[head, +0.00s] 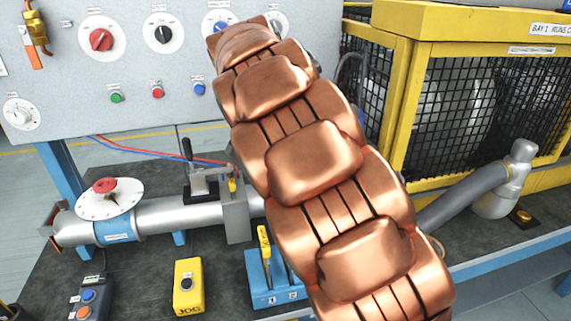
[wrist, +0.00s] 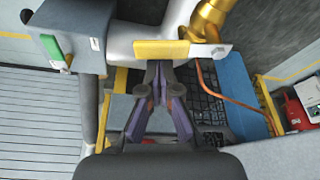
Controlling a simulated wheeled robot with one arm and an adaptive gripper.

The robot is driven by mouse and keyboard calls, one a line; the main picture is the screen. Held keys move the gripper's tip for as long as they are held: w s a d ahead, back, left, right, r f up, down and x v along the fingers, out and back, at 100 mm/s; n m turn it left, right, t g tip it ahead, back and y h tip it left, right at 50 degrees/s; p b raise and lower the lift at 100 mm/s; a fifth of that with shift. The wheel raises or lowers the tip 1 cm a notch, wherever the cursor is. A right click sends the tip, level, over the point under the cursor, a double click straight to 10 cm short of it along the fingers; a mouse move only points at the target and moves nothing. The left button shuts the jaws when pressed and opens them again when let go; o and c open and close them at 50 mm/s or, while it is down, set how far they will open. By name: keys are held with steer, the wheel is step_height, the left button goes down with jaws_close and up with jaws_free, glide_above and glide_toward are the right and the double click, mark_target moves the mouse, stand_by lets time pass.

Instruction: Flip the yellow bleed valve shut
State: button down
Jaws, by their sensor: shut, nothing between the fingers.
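In the wrist view a flat yellow lever (wrist: 160,49), which looks like the bleed valve's handle, lies crosswise in front of a pale pipe (wrist: 152,15). Its bare metal end (wrist: 213,51) is at the right, beside a brass fitting (wrist: 212,18). My gripper (wrist: 164,67) is shut and empty, its fingertips right at the lower edge of the yellow lever. I cannot tell whether they touch it. In the head view my arm covers the middle, and neither the gripper nor this lever shows.
The head view shows a control panel (head: 60,75) with knobs, a yellow cage (head: 480,115) at right, a grey pipe (head: 175,216), a yellow jog box (head: 188,287) and a blue switch box (head: 262,286) on the bench. A grey box (wrist: 70,25) stands left of the lever.

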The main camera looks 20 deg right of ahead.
steer(key=shift+w, duration=0.15)
steer(key=shift+w+a, duration=0.15)
steer(key=shift+w, duration=0.5)
step_height(320, 180, up, 10)
steer(key=shift+d+f, duration=0.25)
steer(key=shift+d, duration=0.05)
stand_by(0.9)
stand_by(0.5)
